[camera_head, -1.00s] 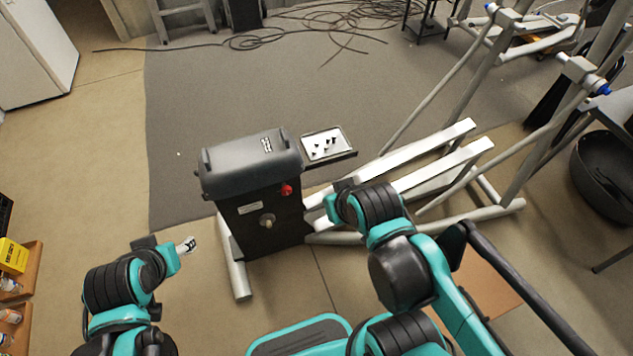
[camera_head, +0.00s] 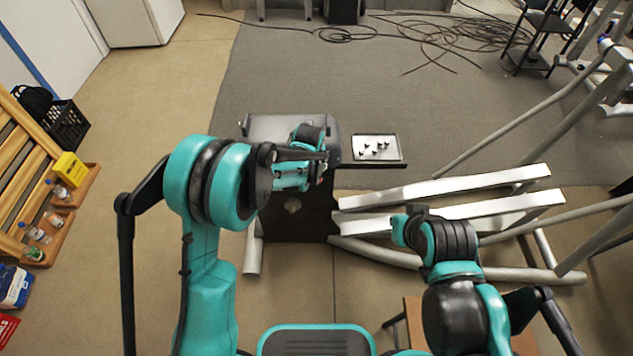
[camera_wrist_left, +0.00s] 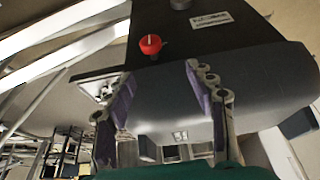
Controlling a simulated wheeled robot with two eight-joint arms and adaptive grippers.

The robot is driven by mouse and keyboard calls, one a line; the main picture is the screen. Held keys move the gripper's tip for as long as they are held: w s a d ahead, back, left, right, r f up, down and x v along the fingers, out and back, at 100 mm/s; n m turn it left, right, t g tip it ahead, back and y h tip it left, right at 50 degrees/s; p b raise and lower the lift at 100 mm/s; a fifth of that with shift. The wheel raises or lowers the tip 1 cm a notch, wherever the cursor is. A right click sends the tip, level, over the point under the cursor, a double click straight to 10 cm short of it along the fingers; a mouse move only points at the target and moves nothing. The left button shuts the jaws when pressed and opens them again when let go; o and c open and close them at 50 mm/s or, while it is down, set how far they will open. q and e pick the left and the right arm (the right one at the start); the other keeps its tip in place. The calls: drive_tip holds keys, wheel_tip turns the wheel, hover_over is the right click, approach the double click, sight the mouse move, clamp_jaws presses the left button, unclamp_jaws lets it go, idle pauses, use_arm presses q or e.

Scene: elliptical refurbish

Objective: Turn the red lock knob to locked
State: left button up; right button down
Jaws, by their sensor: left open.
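The red lock knob (camera_wrist_left: 151,44) sits on the dark face of the machine housing (camera_head: 300,220), with a pale pointer line on its front. In the wrist view the knob is ahead of the open left gripper (camera_wrist_left: 158,88), between the line of its two purple-padded fingers and apart from them. In the head view my left gripper (camera_head: 318,165) is in front of the housing's upper right and hides most of the knob. My right gripper (camera_head: 412,218) is near the white rails; its fingers cannot be made out.
White rails (camera_head: 450,188) and slanting tubes run to the right. A wooden shelf (camera_head: 62,225) with bottles stands at the left. The grey mat behind is mostly clear, with cables at its back.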

use_arm(q)
approach(316, 178)
drive_tip(key=x, duration=0.3)
drive_tip(key=b+x, duration=0.3)
drive_tip(key=x, duration=0.4)
drive_tip(key=shift+f, duration=0.1)
drive_tip(key=c, duration=1.1)
